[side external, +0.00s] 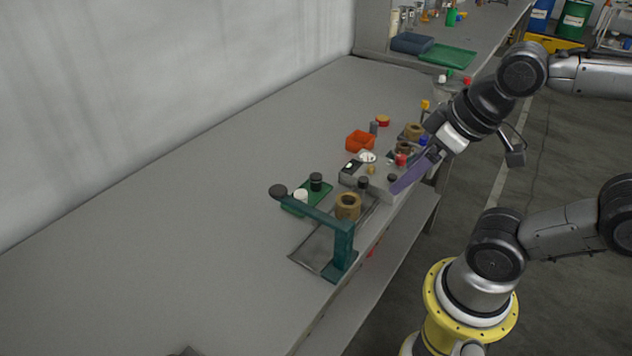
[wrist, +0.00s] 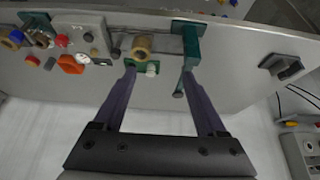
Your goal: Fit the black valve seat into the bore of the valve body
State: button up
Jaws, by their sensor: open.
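A brown ring-shaped body with a dark bore (side external: 348,206), which looks like the valve body, stands upright on a metal plate beside the green press frame; it also shows in the wrist view (wrist: 142,46). A black cylinder (side external: 316,181), likely the valve seat, stands on a small green tray (side external: 323,190) next to a white cylinder (side external: 301,196). In the wrist view a finger seems to hide the black cylinder, while the white one (wrist: 152,69) shows. My gripper (side external: 398,188), with purple fingers, is open and empty, right of the valve body and apart from it.
A green press frame (side external: 343,240) with a dark knob arches beside the valve body. The left of the bench is clear.

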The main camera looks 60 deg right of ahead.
jog(key=w+r+m, duration=0.6)
jog(key=m, duration=0.1)
jog(key=m+g, duration=0.6)
jog(key=m, duration=0.2)
send_over(316, 175)
notch_tip(316, 175, down, 18)
jog(key=shift+d+r, duration=0.1)
jog(key=shift+r, duration=0.05)
jog(key=shift+f, duration=3)
